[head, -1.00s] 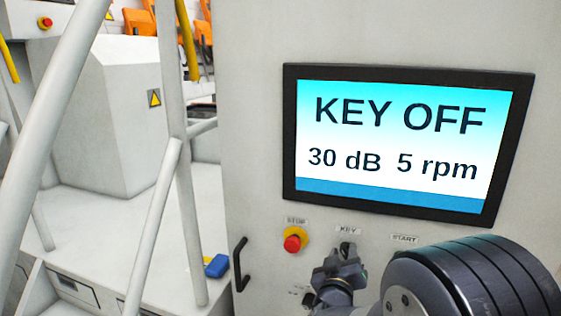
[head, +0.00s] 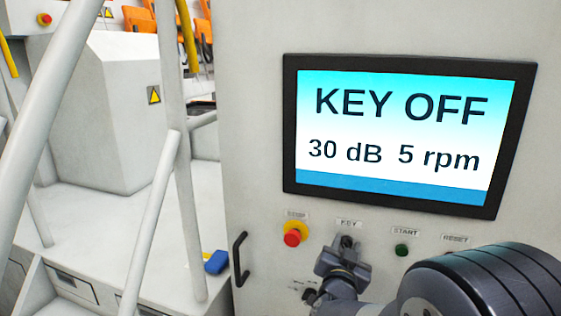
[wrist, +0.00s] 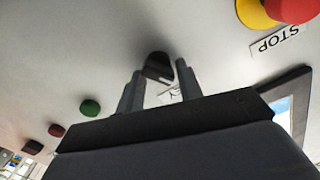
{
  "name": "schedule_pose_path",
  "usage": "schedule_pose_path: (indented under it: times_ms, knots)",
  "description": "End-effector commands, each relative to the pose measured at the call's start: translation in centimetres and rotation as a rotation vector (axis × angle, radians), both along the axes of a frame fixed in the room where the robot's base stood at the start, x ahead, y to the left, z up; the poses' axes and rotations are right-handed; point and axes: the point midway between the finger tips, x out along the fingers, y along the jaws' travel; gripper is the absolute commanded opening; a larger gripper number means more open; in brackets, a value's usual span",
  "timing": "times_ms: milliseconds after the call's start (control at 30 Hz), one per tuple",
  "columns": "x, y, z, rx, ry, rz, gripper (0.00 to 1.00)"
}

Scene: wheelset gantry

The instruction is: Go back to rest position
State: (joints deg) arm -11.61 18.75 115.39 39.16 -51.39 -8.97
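My gripper (head: 345,258) is in front of the control panel (head: 262,120), just below the KEY label (head: 348,224). In the wrist view my gripper (wrist: 158,82) has its two fingers apart. The black key knob (wrist: 158,66) shows between and beyond the fingertips, with a gap on each side, so nothing is held. In the head view the knob is largely covered by my gripper. The screen (head: 395,135) reads KEY OFF, 30 dB, 5 rpm.
A red stop button (head: 292,238) is left of my gripper, and a green start button (head: 401,250) is to its right. A black handle (head: 239,259) and a grey handrail (head: 152,220) stand further left. A blue object (head: 216,263) lies beside the cabinet.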

Motion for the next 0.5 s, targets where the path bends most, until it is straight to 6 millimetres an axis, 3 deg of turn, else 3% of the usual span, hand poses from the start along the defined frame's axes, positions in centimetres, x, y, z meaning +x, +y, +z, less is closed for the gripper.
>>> schedule_pose_path:
  times_ms: [267,500]
  knots:
    - [-0.1,-0.1,-0.1,0.211,-0.068,0.0,0.35]
    - [-4.5,1.4,-0.1,0.204,-0.067,0.004,0.35]
